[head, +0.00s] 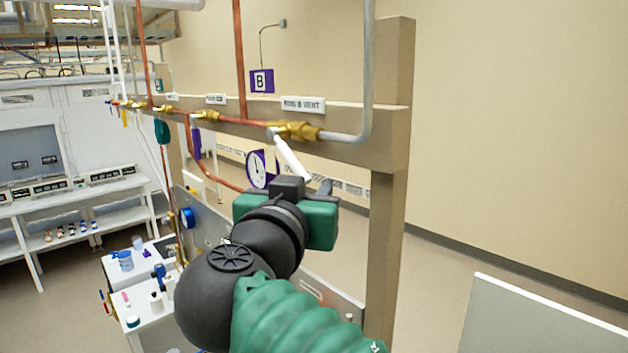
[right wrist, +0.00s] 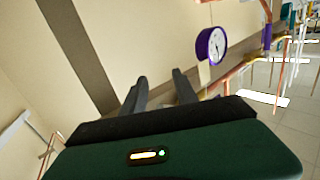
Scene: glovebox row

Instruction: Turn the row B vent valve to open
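The row B vent valve (head: 297,131) is a brass body on the pipe line, under a white plate (head: 303,104) reading ROW B VENT. Its white lever handle (head: 291,154) slants down to the right from the valve, across the pipe direction. My right gripper (head: 308,186) is just below the handle's lower end in the head view. In the right wrist view my right gripper (right wrist: 160,76) has its two fingers apart with nothing between them. Contact with the handle cannot be told. My left gripper is not in view.
A purple B sign (head: 262,81) hangs above the beam (head: 375,150). A purple-rimmed gauge or clock (head: 257,168) is behind the gripper and also shows in the right wrist view (right wrist: 212,45). Other valves (head: 205,115) continue left. A pale panel (head: 530,315) stands at lower right.

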